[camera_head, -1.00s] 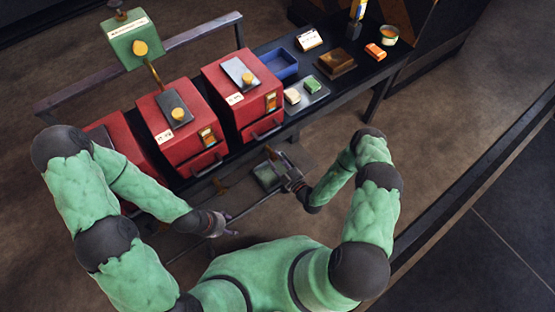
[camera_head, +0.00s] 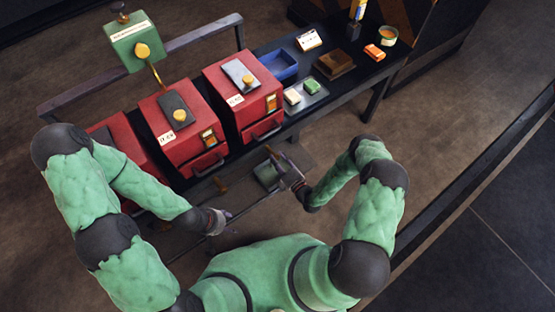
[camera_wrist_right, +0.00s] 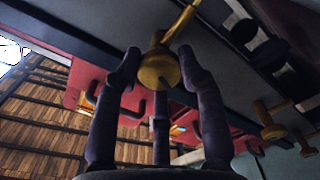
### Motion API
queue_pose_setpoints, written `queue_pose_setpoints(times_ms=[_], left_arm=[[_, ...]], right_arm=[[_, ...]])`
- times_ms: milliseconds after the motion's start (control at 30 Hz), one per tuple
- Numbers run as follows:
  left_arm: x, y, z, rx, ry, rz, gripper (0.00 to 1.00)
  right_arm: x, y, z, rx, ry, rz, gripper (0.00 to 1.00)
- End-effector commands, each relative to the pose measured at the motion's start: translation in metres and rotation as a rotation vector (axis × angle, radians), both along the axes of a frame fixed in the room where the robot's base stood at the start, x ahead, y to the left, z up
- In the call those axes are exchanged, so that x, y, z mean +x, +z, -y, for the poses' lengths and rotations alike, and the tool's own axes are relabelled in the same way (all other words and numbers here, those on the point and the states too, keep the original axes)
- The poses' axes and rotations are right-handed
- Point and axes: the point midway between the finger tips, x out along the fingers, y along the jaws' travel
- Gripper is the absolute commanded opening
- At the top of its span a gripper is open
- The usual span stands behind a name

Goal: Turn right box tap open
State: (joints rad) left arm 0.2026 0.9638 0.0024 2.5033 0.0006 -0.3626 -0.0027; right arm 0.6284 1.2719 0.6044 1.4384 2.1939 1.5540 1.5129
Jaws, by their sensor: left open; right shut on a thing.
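In the head view my right gripper (camera_head: 285,172) is low in front of the right box, and the tap there is mostly hidden by the hand. My left gripper (camera_head: 224,216) is open and empty, lower left of the right one.
More brass taps (camera_wrist_right: 272,130) show at the right in the wrist view. A blue tray (camera_head: 279,65) and small items lie at the bench's right. The floor at right is clear.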

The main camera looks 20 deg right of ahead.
Motion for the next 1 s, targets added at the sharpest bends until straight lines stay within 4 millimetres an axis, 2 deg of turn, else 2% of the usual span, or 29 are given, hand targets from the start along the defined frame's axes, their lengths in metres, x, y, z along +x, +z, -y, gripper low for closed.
queue_pose_setpoints(times_ms=[200, 500, 1000], left_arm=[[0.0, 0.0031, 0.0001, 0.0, 0.0, 0.0, 0.61], [0.0, 0.0053, 0.0, 0.0, 0.0, 0.0, 0.61], [0.0, 0.0059, 0.0, 0.0, 0.0, 0.0, 0.61]], right_arm=[[0.0004, 0.0004, 0.0006, -0.171, -0.001, 0.062, 0.07], [0.0004, 0.0001, 0.0005, -0.335, -0.001, 0.121, 0.07], [0.0005, -0.0002, 0.0004, -0.406, -0.001, 0.146, 0.07]])
